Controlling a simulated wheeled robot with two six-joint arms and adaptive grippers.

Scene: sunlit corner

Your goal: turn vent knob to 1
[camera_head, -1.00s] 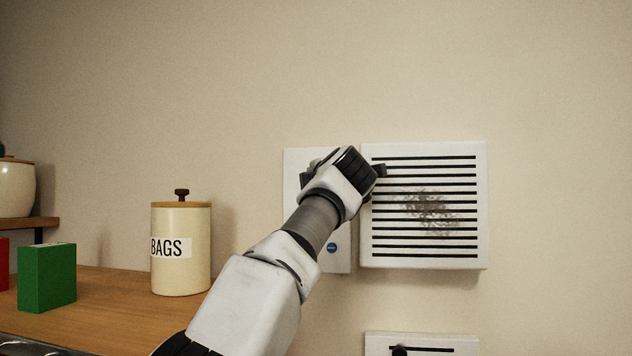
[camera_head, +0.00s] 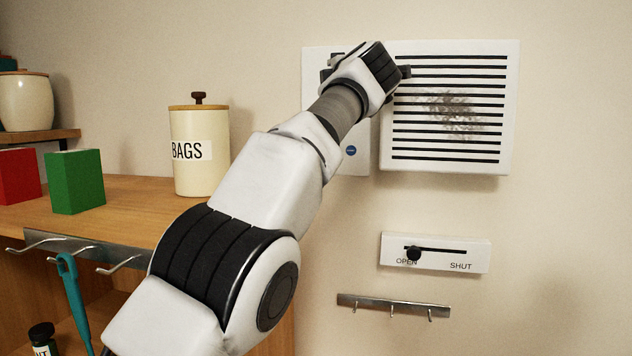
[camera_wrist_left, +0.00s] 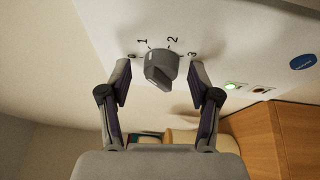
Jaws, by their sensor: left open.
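The vent knob (camera_wrist_left: 161,68) is a dark grey dial on a white panel in the left wrist view. Marks 0, 1, 2 and 3 curve around its far side; I cannot clearly tell which one it points to. My left gripper (camera_wrist_left: 160,75) is open, with one finger on each side of the knob and visible gaps between. In the head view my left gripper (camera_head: 367,66) is in front of the white panel (camera_head: 352,165) and hides the knob. The vent grille (camera_head: 450,168) with dark slats and a sooty smudge is just right of it.
A slider plate (camera_head: 450,258) marked OPEN and SHUT is below the grille, its black handle near OPEN. A hook rail (camera_head: 395,305) is lower. A BAGS canister (camera_head: 200,170) and green box (camera_head: 75,182) stand on the wooden counter at left. The wall at right is clear.

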